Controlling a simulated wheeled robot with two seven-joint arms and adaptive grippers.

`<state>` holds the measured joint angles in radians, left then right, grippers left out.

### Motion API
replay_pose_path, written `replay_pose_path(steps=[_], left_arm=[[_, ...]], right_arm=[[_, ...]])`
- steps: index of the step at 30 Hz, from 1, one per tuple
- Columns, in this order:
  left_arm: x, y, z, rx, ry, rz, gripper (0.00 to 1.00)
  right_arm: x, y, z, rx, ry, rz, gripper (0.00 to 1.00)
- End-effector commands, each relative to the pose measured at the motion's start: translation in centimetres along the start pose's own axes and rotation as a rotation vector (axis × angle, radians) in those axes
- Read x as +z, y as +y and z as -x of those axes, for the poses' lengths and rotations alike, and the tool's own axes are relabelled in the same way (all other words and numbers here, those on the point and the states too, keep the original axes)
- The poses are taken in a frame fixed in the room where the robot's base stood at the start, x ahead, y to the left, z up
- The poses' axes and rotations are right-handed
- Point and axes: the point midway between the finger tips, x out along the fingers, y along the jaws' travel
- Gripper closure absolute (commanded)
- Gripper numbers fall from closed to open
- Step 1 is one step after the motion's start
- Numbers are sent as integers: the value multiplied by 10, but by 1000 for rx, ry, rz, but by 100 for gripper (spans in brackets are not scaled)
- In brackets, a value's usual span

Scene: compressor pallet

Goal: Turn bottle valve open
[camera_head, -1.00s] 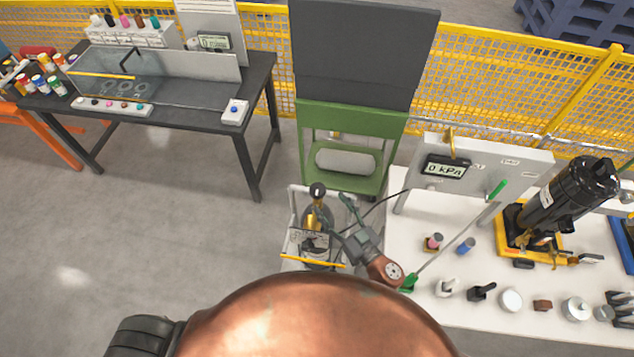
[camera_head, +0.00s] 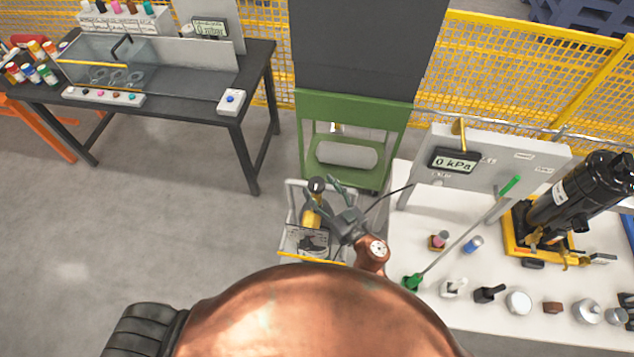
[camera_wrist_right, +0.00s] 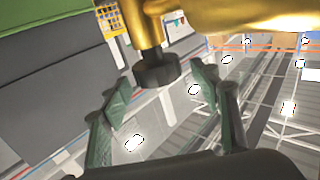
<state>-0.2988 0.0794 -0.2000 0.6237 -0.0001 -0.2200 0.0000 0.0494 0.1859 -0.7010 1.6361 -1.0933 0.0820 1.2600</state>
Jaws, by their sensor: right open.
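The gas bottle (camera_head: 313,214) is gold-yellow and stands in a white-railed cart, with a black valve knob (camera_head: 316,186) on top. My right gripper (camera_head: 327,195) is open just right of the knob, its fingers pointing at it. In the right wrist view the black knob (camera_wrist_right: 156,70) hangs from a brass valve body (camera_wrist_right: 150,30). It appears between the two open green-grey fingertips of the gripper (camera_wrist_right: 160,86), with gaps on both sides. I cannot tell whether the knob is turned. My left gripper is not in view.
A white table (camera_head: 415,235) on the right carries a black pump (camera_head: 575,195), a gauge panel (camera_head: 500,155) reading 0 kPa and several small parts. A green stand (camera_head: 355,105) is behind the cart. A dark bench (camera_head: 180,105) stands at left, with free floor between.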

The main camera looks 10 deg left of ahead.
Motion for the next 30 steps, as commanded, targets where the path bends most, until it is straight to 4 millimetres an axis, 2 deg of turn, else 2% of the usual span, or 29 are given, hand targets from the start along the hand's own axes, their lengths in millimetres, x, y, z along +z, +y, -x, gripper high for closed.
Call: replay_pose_path(steps=[3, 6, 16, 30], left_arm=[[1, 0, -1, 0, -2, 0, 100], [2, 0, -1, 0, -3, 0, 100], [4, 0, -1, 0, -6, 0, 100], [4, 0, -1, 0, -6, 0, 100]], right_arm=[[0, 1, -15, 2, 0, 0, 44], [1, 1, -21, 2, 0, 0, 44], [0, 2, -24, 5, 0, 0, 44], [1, 2, -24, 4, -1, 0, 76]])
